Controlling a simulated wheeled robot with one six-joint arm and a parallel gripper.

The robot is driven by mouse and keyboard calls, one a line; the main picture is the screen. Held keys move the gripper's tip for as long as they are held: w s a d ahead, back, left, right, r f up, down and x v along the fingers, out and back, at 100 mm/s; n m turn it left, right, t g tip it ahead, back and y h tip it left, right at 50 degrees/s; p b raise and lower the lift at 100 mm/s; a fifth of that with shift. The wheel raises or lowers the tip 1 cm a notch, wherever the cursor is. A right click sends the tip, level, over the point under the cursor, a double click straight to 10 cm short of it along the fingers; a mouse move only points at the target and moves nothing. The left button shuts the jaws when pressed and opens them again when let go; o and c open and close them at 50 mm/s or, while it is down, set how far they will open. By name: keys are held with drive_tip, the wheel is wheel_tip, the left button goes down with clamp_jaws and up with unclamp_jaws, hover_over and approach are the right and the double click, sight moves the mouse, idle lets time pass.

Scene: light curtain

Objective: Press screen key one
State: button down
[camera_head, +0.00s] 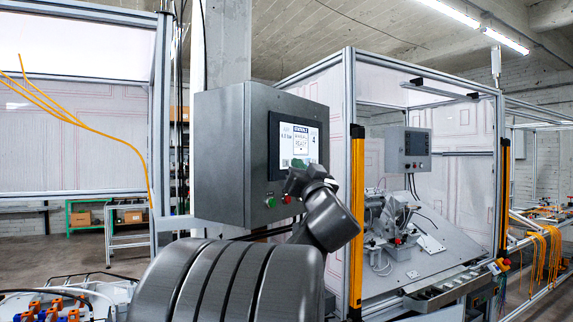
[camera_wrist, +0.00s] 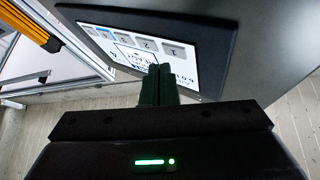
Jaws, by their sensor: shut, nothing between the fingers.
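The lit screen (camera_head: 300,135) is set in the front of a grey control box (camera_head: 222,150). In the wrist view the screen (camera_wrist: 125,50) is tilted and shows a row of grey numbered keys. The key that looks like one (camera_wrist: 178,51) is at the right end of that row. My gripper (camera_wrist: 160,70) is shut and empty, with its dark fingers overlapping the screen's near edge. In the head view my gripper (camera_head: 297,177) is by the lower part of the screen. I cannot tell whether the fingertips touch it.
A green button (camera_head: 270,202) and a red button (camera_head: 286,199) sit on the box below the screen, close to my gripper. A yellow light-curtain post (camera_head: 356,220) stands to the right. Behind it is a framed cell with a tilted work plate (camera_head: 425,255).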

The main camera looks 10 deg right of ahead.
drive_tip(key=shift+a, duration=0.1)
drive_tip(key=shift+w+a, duration=0.25)
drive_tip(key=shift+w+a, duration=0.2)
idle(0.9)
drive_tip(key=shift+d, duration=0.1)
drive_tip(key=shift+s+d+p, duration=0.35)
drive_tip(key=shift+s+d, duration=0.05)
drive_tip(key=shift+s, duration=0.05)
idle(0.3)
drive_tip(key=s+d, duration=0.1)
drive_tip(key=d, duration=0.1)
drive_tip(key=s+d+p, duration=0.1)
drive_tip(key=s, duration=0.1)
drive_tip(key=shift+s+d+p, duration=0.2)
drive_tip(key=shift+d+p, duration=0.1)
drive_tip(key=shift+d, duration=0.05)
idle(0.5)
